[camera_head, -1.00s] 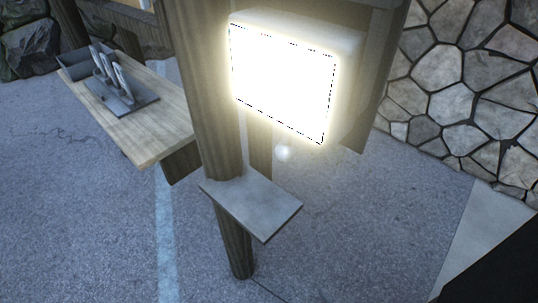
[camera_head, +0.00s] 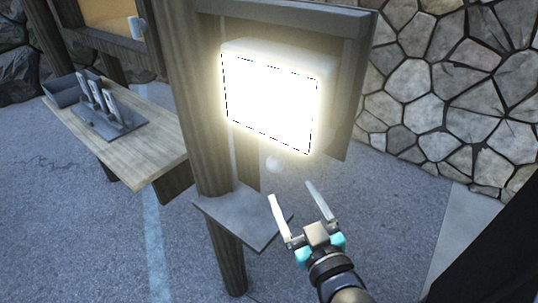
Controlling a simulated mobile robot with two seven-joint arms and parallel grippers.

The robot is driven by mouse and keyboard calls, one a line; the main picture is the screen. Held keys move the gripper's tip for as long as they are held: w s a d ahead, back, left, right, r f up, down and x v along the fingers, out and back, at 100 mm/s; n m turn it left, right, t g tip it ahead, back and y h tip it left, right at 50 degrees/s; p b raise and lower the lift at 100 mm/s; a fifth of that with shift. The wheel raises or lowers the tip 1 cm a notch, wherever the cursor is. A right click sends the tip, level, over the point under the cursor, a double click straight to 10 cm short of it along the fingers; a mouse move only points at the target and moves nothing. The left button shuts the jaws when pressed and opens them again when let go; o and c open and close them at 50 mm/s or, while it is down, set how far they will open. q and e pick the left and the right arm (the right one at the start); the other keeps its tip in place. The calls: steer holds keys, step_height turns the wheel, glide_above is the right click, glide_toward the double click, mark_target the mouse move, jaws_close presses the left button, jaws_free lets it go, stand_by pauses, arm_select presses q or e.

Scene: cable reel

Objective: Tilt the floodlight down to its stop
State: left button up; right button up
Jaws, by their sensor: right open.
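The floodlight (camera_head: 268,103) is lit, its bright white face toward me, mounted beside a wooden post in the upper middle of the head view. Glare hides its edges and mount. A small pale round knob (camera_head: 273,164) shows just below its lower edge. My right gripper (camera_head: 292,192) is below and a little right of the floodlight, its two light fingers spread and pointing up. It is empty and appears apart from the lamp and the knob. My left gripper is not in view.
A small grey shelf (camera_head: 238,220) juts from the wooden post (camera_head: 190,130), close to my right gripper's left finger. A wooden bench (camera_head: 130,150) with a grey rack (camera_head: 105,118) stands at left. A stone wall (camera_head: 440,90) is at right.

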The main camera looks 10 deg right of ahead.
steer(key=w+a, duration=0.1)
steer(key=w, duration=1.3)
steer(key=shift+b, duration=0.4)
jaws_close()
stand_by(0.4)
